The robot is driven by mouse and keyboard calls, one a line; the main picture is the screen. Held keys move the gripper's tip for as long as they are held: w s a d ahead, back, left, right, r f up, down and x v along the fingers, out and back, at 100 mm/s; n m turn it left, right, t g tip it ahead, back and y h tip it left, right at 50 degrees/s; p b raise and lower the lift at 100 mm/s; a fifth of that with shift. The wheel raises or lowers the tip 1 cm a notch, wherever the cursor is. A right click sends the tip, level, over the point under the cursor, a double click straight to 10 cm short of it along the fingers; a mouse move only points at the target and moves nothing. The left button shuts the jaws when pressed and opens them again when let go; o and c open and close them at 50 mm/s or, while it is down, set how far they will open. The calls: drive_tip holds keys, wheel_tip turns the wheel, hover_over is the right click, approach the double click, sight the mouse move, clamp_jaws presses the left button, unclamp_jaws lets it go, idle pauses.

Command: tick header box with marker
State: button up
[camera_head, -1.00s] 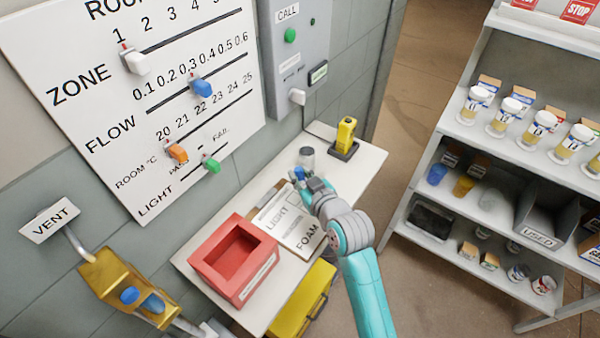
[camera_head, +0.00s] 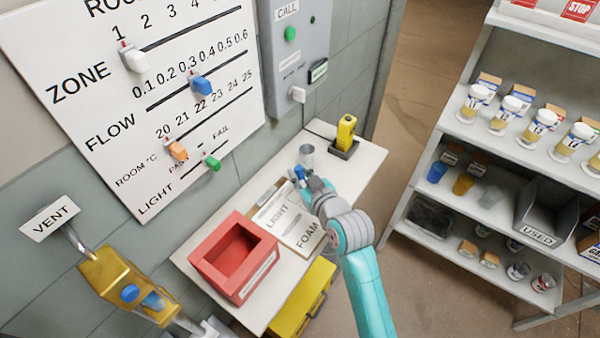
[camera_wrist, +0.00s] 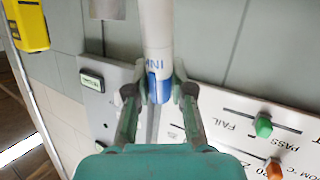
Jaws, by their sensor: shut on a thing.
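My gripper (camera_wrist: 158,95) is shut on a marker (camera_wrist: 157,40), which has a white body and a blue band with lettering in the wrist view. In the head view my gripper (camera_head: 303,179) is over the far end of a white sheet (camera_head: 285,222) on a brown board, with the marker's blue part (camera_head: 300,172) showing at its fingers. The sheet reads LIGHT and FOAM. The header box is hidden or too small to make out, and I cannot tell whether the marker touches the sheet.
A red open box (camera_head: 225,270) stands left of the sheet on the white bench (camera_head: 355,180). A clear cup (camera_head: 306,155) and a yellow device on a black stand (camera_head: 345,135) are behind my gripper. A yellow case (camera_head: 300,300) is below, and shelves (camera_head: 480,150) stand right.

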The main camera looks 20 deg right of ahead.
drive_tip(key=shift+f, duration=0.4)
idle(0.4)
drive_tip(key=shift+s+d, duration=0.1)
drive_tip(key=shift+d, duration=0.45)
drive_tip(key=shift+w+a+f, duration=0.1)
drive_tip(key=shift+w+a, duration=0.05)
drive_tip(key=shift+a, duration=0.45)
drive_tip(key=shift+w+a, duration=0.15)
drive_tip(key=shift+a, duration=0.45)
drive_tip(key=shift+s+d, duration=0.1)
drive_tip(key=shift+d, duration=0.7)
drive_tip(key=shift+s+a, duration=0.3)
drive_tip(key=shift+s, duration=0.15)
idle(0.5)
drive_tip(key=shift+r, duration=4.1)
